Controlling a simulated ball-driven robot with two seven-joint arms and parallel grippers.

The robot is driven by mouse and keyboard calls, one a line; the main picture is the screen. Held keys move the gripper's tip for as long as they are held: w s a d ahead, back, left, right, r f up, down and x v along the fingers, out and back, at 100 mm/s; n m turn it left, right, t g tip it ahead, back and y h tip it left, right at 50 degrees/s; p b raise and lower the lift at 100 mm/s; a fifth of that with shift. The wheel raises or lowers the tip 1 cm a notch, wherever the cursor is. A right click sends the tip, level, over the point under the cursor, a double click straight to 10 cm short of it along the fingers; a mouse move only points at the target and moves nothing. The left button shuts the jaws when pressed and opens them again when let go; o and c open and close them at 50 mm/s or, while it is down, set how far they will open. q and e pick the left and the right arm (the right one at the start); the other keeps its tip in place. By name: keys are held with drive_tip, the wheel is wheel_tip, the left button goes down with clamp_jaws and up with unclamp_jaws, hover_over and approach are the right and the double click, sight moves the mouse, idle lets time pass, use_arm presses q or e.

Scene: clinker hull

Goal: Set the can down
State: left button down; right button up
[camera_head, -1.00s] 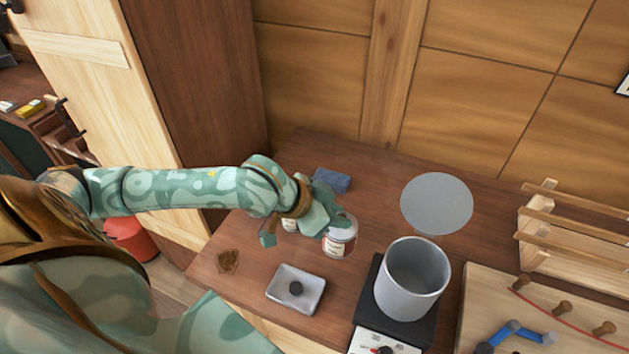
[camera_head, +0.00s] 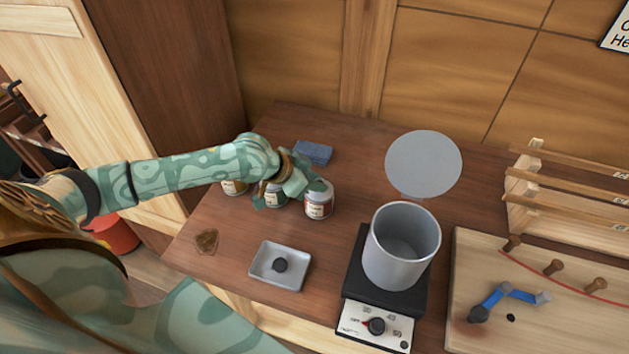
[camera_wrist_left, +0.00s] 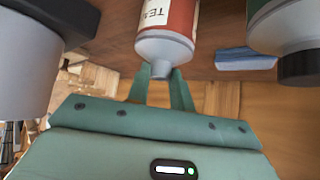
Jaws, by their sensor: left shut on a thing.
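The can (camera_head: 318,203) with a red and white label is upright at the right end of a short row of cans on the wooden worktop. My left gripper (camera_head: 312,187) is shut on it at its top. In the left wrist view, the fingers (camera_wrist_left: 161,78) close on the narrow neck of the red-labelled can (camera_wrist_left: 167,30), marked "TEA". Its base is out of that view, and whether it touches the worktop I cannot tell. My right gripper is not in view.
A middle can (camera_head: 275,198) and a yellow-labelled can (camera_head: 233,188) stand to the left. A blue sponge (camera_head: 313,152) lies behind. A grey tray (camera_head: 263,279) is in front. A pot (camera_head: 402,262) stands on a black hot plate (camera_head: 354,277) at right.

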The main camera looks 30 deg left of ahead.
use_arm(q)
drive_tip(key=c, duration=1.2)
unclamp_jaws()
drive_tip(key=shift+f, duration=0.1)
drive_tip(key=shift+c, duration=0.2)
drive_tip(key=p+v, duration=0.2)
drive_tip(key=v, duration=1)
drive_tip(key=shift+p, duration=0.4)
